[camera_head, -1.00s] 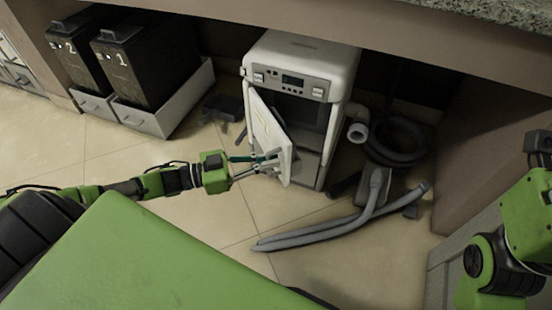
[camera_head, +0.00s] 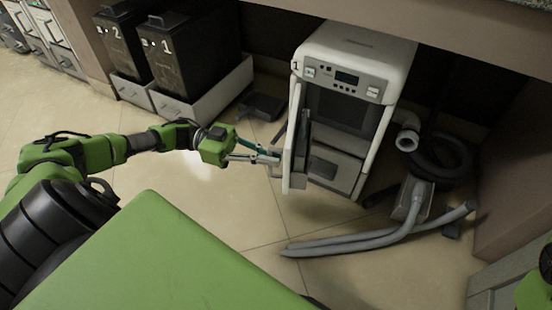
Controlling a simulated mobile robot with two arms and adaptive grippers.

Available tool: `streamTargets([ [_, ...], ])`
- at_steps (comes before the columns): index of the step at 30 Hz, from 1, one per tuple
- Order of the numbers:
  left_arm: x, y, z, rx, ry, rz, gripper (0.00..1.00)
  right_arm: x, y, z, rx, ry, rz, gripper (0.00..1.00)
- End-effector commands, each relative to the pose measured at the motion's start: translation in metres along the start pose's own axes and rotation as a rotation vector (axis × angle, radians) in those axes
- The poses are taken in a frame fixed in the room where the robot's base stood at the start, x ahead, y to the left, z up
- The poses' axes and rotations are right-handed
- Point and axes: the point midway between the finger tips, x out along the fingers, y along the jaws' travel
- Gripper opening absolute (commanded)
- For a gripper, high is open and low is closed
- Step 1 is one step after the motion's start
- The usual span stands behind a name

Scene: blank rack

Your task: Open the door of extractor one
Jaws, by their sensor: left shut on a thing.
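Extractor one (camera_head: 354,52) is a white box-shaped machine marked 1, standing on the floor under the counter. Its door (camera_head: 290,150) is hinged on the left side and stands wide open, seen almost edge-on and pointing toward me. The dark inside of the machine and a lower grey part show. My left gripper (camera_head: 271,156) is at the door's outer left side, shut on the door's handle. The fingertips and handle overlap, so the exact contact is hard to see. My right gripper is out of view; only a bit of green shows at the lower right edge.
Two black bins marked 2 (camera_head: 118,45) and 1 (camera_head: 185,60) stand in grey trays at the back left. Grey hoses (camera_head: 380,236) and a nozzle lie on the floor right of the machine.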

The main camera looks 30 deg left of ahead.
Motion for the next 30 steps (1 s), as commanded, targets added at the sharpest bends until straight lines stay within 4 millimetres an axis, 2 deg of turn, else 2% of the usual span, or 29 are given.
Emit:
streamTargets([
  [15, -0.031, -0.005, 0.001, -0.001, -0.003, -0.002, 0.00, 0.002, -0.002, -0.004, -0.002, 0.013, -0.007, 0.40],
  [30, -0.037, -0.007, 0.001, -0.001, -0.003, -0.002, 0.00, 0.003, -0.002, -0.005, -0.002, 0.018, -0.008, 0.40],
])
